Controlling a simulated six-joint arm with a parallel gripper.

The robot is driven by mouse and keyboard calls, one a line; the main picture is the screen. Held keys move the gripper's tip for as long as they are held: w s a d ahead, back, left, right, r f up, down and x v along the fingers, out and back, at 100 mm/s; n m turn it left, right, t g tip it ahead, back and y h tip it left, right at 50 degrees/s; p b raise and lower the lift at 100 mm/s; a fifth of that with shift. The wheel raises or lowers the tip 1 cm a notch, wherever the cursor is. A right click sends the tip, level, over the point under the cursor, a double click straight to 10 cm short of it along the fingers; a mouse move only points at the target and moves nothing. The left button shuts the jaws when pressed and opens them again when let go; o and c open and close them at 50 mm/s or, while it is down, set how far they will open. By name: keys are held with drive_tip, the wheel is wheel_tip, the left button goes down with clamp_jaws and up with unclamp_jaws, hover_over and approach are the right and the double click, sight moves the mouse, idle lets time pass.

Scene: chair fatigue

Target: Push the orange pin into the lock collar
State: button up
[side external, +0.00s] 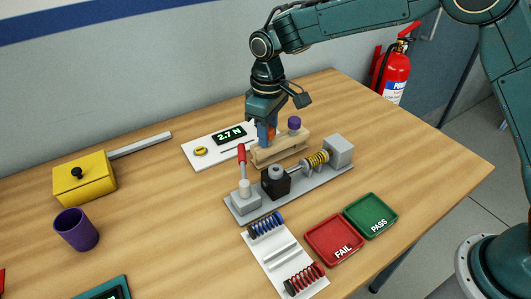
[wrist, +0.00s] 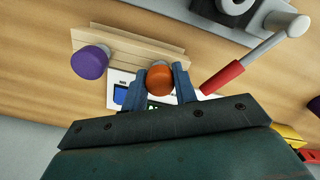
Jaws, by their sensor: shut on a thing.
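The orange pin (wrist: 160,78) shows its round head between the two blue fingers of my gripper (wrist: 157,88), which is shut on it. In the side view my gripper (side external: 267,134) points down at the left part of the wooden rack (side external: 282,151), and only a bit of the orange pin (side external: 272,132) shows. Its shank is hidden, so I cannot tell whether it still sits in the rack. The black block with a grey ring on top, apparently the lock collar (side external: 276,181), stands on the grey fixture in front of the rack. It is partly visible in the wrist view (wrist: 232,10).
A purple-headed pin (side external: 294,123) stands in the rack's right end. The red-handled lever (side external: 242,155) rises close to my gripper's left. The fixture (side external: 246,208) also carries a yellow spring (side external: 317,160). Red (side external: 334,241) and green (side external: 371,215) trays lie in front.

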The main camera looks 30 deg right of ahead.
drive_tip(key=shift+r, duration=2.9)
drive_tip(key=shift+r, duration=1.95)
drive_tip(key=s+a+r, duration=0.4)
drive_tip(key=s, duration=0.5)
drive_tip(key=shift+s, duration=0.25)
drive_tip(key=shift+f, duration=0.15)
drive_tip(key=shift+f, duration=2.75)
drive_tip(key=shift+f, duration=0.1)
